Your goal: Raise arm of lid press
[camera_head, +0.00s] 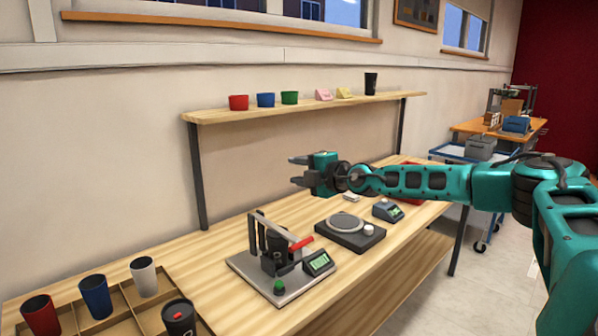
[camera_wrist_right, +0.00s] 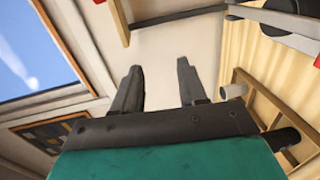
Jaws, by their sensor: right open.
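The lid press (camera_head: 278,262) stands on the wooden table in the head view, on a grey base plate with a black body, a grey upright frame, a green knob and a small display. Its arm with a red handle (camera_head: 301,243) points to the right of the press. My right gripper (camera_head: 298,171) is open and empty, in the air above and behind the press, well apart from it. In the right wrist view its two dark fingers (camera_wrist_right: 160,88) are spread with nothing between them. My left gripper is not in view.
A dark device with a round plate (camera_head: 346,222) and a small blue-grey device (camera_head: 387,209) stand right of the press. A divided wooden tray with several cups (camera_head: 143,277) is at front left.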

